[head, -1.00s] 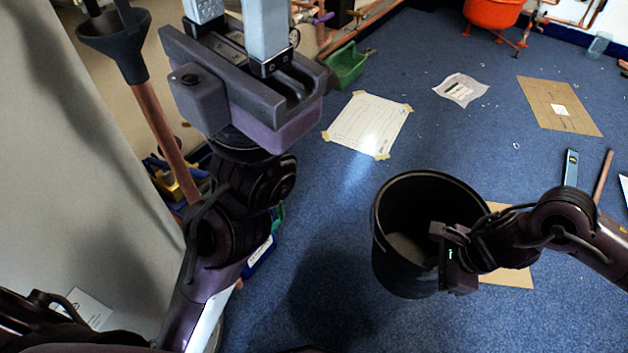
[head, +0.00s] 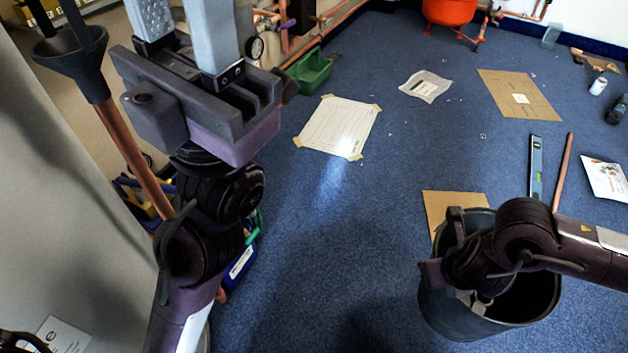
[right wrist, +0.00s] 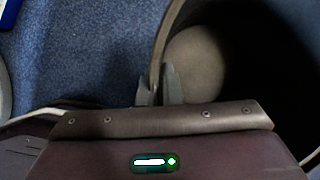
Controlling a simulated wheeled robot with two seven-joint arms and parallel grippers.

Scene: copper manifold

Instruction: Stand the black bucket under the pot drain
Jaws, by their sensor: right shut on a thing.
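The black bucket (head: 436,308) is at the lower right of the head view, upright or nearly so. My right gripper (head: 474,298) is shut on its rim, and my arm hides part of the bucket. In the right wrist view the two fingers (right wrist: 163,88) pinch the rim, with the bucket's dark inside (right wrist: 245,70) to the right. I cannot tell whether the bucket touches the floor. My left gripper (head: 182,28) is raised at the upper left, open and empty, its fingers apart. I cannot make out the pot drain in these views.
Blue carpet (head: 400,150) is mostly clear ahead. On it lie a taped white sheet (head: 338,127), cardboard pieces (head: 518,93), a level (head: 535,165) and a copper pipe (head: 563,170). A green tub (head: 308,72) and an orange vessel (head: 450,10) stand at the back.

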